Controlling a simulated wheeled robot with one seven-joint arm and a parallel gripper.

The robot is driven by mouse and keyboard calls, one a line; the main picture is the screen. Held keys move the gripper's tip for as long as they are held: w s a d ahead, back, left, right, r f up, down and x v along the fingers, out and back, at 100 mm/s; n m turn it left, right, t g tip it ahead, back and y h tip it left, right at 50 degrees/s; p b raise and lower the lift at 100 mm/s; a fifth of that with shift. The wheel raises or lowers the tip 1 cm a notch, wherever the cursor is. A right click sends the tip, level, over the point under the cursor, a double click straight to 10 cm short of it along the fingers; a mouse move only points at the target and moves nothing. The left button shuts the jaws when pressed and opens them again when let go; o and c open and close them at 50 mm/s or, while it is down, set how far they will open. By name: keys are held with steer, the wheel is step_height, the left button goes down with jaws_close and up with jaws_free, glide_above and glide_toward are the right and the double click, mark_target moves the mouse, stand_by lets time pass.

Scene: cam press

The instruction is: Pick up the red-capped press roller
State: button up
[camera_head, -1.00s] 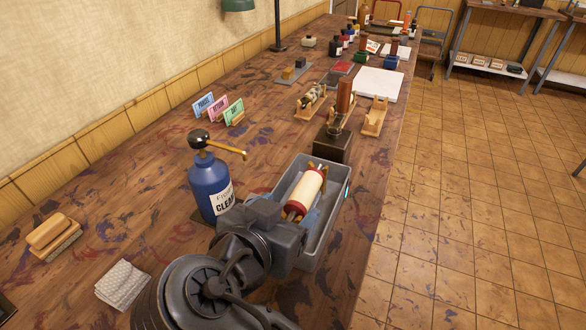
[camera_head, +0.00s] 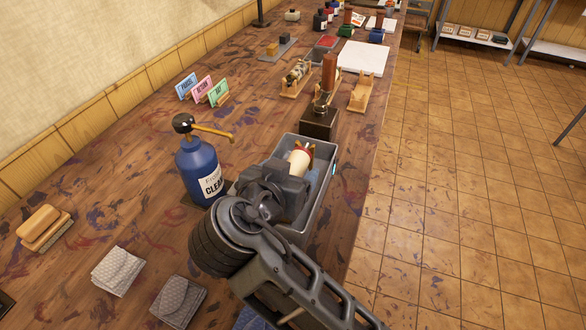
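The press roller (camera_head: 299,161) has a cream barrel with a red cap at its far end. It is in the grey tray (camera_head: 324,188) near the table's right edge. My gripper (camera_head: 284,186) is over the near part of the tray and covers the roller's near part. Its fingers are hidden behind its own body, so I cannot tell whether they are open or around the roller.
A blue cleaner bottle (camera_head: 198,170) with a pump stands close left of the tray. A dark block (camera_head: 318,124) with an upright brown-handled tool stands just beyond it. A wooden brush (camera_head: 44,228) and folded cloths (camera_head: 117,270) lie at the near left.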

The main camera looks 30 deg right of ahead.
steer(key=c, duration=1.3)
steer(key=shift+r, duration=0.1)
